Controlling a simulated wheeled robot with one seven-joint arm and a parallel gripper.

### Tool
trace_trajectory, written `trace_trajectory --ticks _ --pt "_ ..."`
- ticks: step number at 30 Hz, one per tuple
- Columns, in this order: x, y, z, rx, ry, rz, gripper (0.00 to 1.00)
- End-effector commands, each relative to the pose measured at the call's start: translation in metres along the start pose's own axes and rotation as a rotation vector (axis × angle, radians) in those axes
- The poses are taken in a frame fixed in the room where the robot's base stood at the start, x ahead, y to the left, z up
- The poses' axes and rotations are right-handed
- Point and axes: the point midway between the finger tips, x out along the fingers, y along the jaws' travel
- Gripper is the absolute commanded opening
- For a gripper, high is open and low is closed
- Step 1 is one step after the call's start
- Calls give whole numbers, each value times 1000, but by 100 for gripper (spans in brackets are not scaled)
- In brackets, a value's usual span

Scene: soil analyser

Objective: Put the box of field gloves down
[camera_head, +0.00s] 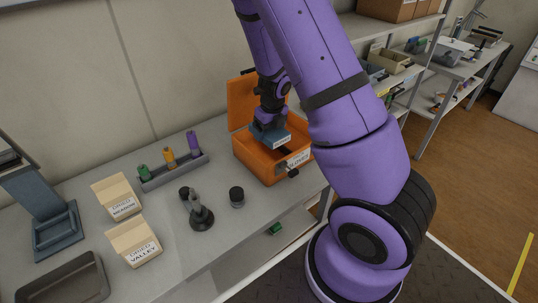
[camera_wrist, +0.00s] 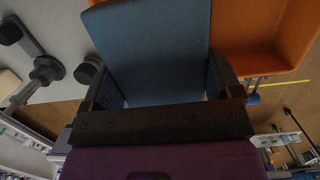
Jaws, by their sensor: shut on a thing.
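My gripper (camera_head: 268,120) is shut on a blue-grey box (camera_head: 272,135), which has a small pale label on its front. In the wrist view my gripper (camera_wrist: 160,90) has a finger on either side of the blue-grey box (camera_wrist: 150,45). An orange case (camera_head: 262,165) stands at the back right of the bench with its lid up. A white label on its front seems to read GLOVES. The held box shows over the case's opening; I cannot tell whether it touches the inside. The orange case also fills the upper right of the wrist view (camera_wrist: 262,35).
A grey rack (camera_head: 178,172) with coloured bottles stands left of the case. The bench front (camera_head: 225,235) has some bare room.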

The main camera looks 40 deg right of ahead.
Motion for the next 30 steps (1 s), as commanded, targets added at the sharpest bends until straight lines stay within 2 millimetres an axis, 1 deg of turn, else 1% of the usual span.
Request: trace_trajectory --ticks 1,3,9,12,19,25,30 --pt "12 -1 -3 5 4 0 56" --pt "27 -1 -5 5 4 0 56" --pt "60 -1 -10 2 3 -1 56" --pt "71 0 -11 1 2 0 56" --pt "83 0 -13 0 1 0 56" --pt "105 0 -16 0 3 0 56" --pt "112 0 -17 -1 0 -1 56"
